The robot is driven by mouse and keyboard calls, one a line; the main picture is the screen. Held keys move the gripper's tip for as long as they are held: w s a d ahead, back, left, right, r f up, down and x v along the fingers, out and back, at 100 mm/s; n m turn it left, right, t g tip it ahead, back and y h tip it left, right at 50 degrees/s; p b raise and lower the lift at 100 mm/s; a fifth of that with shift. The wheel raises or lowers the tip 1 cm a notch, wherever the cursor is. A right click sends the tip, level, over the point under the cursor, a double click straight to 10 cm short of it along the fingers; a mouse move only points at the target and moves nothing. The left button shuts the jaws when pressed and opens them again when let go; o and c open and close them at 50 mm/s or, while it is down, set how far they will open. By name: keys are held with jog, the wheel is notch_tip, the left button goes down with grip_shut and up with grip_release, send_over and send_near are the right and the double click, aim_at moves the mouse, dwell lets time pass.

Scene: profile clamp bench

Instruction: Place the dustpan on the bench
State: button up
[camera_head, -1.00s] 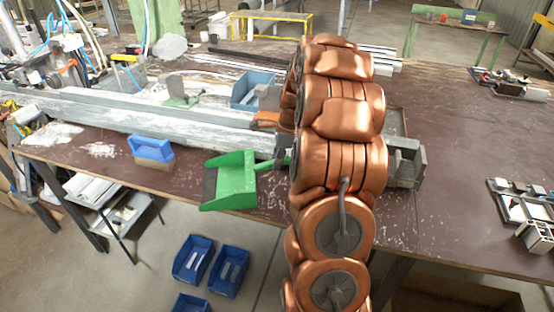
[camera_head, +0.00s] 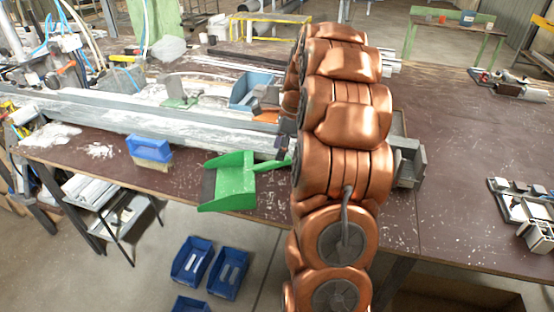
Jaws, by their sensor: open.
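The green dustpan (camera_head: 230,187) lies at the front edge of the brown bench (camera_head: 455,180), with its pan towards the left and its handle pointing right towards my arm. Its front lip is close to the bench edge, and I cannot tell whether it overhangs. My gripper (camera_head: 284,137) is a small dark shape at the left side of my copper-coloured arm. It is open, above and apart from the dustpan's handle. Most of the gripper is hidden behind the arm.
A blue-topped brush (camera_head: 150,150) stands left of the dustpan. Long grey profiles (camera_head: 190,125) run behind it. A blue bin (camera_head: 250,90) and a second green dustpan-like tool (camera_head: 180,92) sit farther back. A metal fixture (camera_head: 520,205) is at the right. The bench right of my arm is mostly clear.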

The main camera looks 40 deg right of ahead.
jog(key=b+v, duration=0.1)
jog(key=v, duration=0.6)
jog(key=s+a+n+g, duration=0.1)
jog(key=s+a+n, duration=0.25)
jog(key=a, duration=0.45)
jog(key=s+a+n, duration=0.2)
jog(key=a+n, duration=0.3)
jog(key=a, duration=0.2)
jog(key=s+a+n+g, duration=0.1)
jog(key=s+a+n, duration=0.25)
jog(key=a, duration=0.45)
jog(key=s+a+f+n+h, duration=0.1)
jog(key=s+a+f+n, duration=0.2)
jog(key=s+n, duration=0.3)
jog(key=s+a+f+n+g+h, duration=0.1)
jog(key=s+a+f+n, duration=0.2)
jog(key=s, duration=0.9)
jog(key=a+n, duration=0.3)
jog(key=n, duration=0.1)
jog(key=shift+s+a+f+g, duration=0.15)
jog(key=shift+s+f+g, duration=0.15)
jog(key=shift+r, duration=0.15)
